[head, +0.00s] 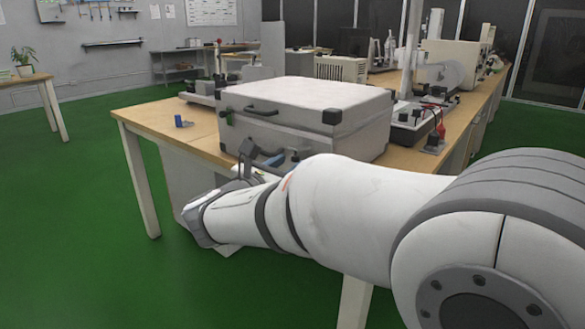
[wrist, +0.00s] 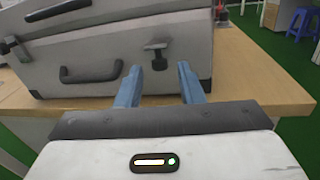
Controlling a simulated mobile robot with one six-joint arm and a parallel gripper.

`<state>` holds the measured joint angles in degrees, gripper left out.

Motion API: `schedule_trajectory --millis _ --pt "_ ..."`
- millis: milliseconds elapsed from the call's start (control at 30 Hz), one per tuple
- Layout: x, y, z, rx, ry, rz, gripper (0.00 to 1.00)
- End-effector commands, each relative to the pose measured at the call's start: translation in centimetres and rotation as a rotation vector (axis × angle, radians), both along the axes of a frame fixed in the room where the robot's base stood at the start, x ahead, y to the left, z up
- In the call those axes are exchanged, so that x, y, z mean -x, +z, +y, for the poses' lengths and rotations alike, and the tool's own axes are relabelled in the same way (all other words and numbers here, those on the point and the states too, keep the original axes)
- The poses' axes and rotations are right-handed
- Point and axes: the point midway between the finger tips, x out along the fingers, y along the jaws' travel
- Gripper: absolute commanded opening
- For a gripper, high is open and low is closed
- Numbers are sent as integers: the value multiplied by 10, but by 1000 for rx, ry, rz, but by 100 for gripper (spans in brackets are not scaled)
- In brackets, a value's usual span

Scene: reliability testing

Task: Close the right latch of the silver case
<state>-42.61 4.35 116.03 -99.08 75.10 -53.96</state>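The silver case (head: 300,110) stands on the wooden table with its lid down. Whether the latch is fastened I cannot tell. My gripper (wrist: 159,68) is open, its two blue fingers apart, one either side of the latch and slightly below it. Nothing is between the fingers. In the head view my arm hides the right latch; the blue fingers (head: 274,160) show low at the case front.
A small blue object (head: 181,121) sits on the table (head: 150,120) left of the case. Equipment with a red plug (head: 440,130) stands to the right. In the wrist view, bare tabletop (wrist: 255,75) lies right of the case, and blue stools (wrist: 301,24) stand beyond.

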Motion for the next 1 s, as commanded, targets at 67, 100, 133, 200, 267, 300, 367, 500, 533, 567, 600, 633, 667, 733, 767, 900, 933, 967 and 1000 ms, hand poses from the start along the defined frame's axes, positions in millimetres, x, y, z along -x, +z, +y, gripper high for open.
schedule_trajectory --millis 67,100,133,200,267,300,367,500,533,567,600,633,667,733,767,900,933,967,1000 --pt "-11 -3 -8 -1 -3 0 34" --pt "-16 -3 -10 -1 -2 0 34" --pt "-19 -3 -11 -1 -2 0 34" --pt "-25 -2 -14 -2 0 0 34" --pt "-29 -2 -16 -1 1 0 34" --pt "-30 -2 -17 0 1 1 34" --pt "-31 -1 -17 0 2 1 34" --pt "-32 0 -17 0 3 1 34" --pt "-32 0 -17 0 3 1 34" --pt "-32 0 -17 0 3 1 34" --pt "-31 0 -17 0 3 1 33" --pt "-31 0 -17 -1 3 2 30" --pt "-31 0 -17 -1 3 2 28" --pt "-31 0 -17 -2 3 1 22" --pt "-31 0 -17 -2 3 1 20" --pt "-31 0 -17 -2 3 1 8" --pt "-31 0 -17 -2 3 1 6" --pt "-31 0 -17 -2 3 1 3" --pt "-31 0 -17 -2 3 1 0"
